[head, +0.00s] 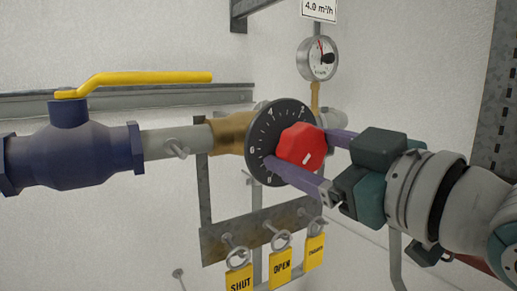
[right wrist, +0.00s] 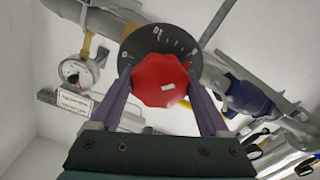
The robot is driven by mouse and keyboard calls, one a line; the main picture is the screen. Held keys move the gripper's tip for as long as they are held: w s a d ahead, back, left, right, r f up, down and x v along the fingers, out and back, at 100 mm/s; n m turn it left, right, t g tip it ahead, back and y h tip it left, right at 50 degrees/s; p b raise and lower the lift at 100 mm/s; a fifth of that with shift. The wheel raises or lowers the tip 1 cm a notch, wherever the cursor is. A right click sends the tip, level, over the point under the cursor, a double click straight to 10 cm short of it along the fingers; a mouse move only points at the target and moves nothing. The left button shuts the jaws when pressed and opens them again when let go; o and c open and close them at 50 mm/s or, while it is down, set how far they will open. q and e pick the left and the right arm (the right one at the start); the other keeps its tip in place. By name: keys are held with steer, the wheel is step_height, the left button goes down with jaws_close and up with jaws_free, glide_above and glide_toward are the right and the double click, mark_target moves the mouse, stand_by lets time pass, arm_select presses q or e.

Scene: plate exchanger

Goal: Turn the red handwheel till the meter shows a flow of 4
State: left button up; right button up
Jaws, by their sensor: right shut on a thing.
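The red handwheel (head: 302,145) sits in front of a black numbered dial (head: 261,142) on the brass valve. My right gripper (head: 298,152) is shut on the handwheel, one purple finger on each side of it. In the right wrist view the handwheel (right wrist: 160,79) sits between the two fingertips, with a white mark on its face and the dial (right wrist: 185,45) behind it. The round meter (head: 317,58) stands above and to the right of the valve; its needle points up, but its numbers are too small to read. My left gripper is not in view.
A sign reading 4.0 m³/h (head: 319,9) hangs above the meter. A blue valve (head: 70,150) with a yellow lever (head: 140,80) is on the pipe at left. Yellow tags, SHUT (head: 239,281), OPEN (head: 280,268) and a third (head: 315,250), hang below the dial.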

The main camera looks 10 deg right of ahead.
steer(key=shift+c, duration=0.6)
steer(key=m+p, duration=0.2)
steer(key=m, duration=0.1)
steer(key=shift+r+p, duration=0.15)
steer(key=shift+p, duration=0.2)
steer(key=m+p, duration=0.1)
steer(key=m, duration=0.2)
steer(key=shift+p, duration=0.3)
steer(key=shift+m+p, duration=0.4)
steer(key=shift+m, duration=0.9)
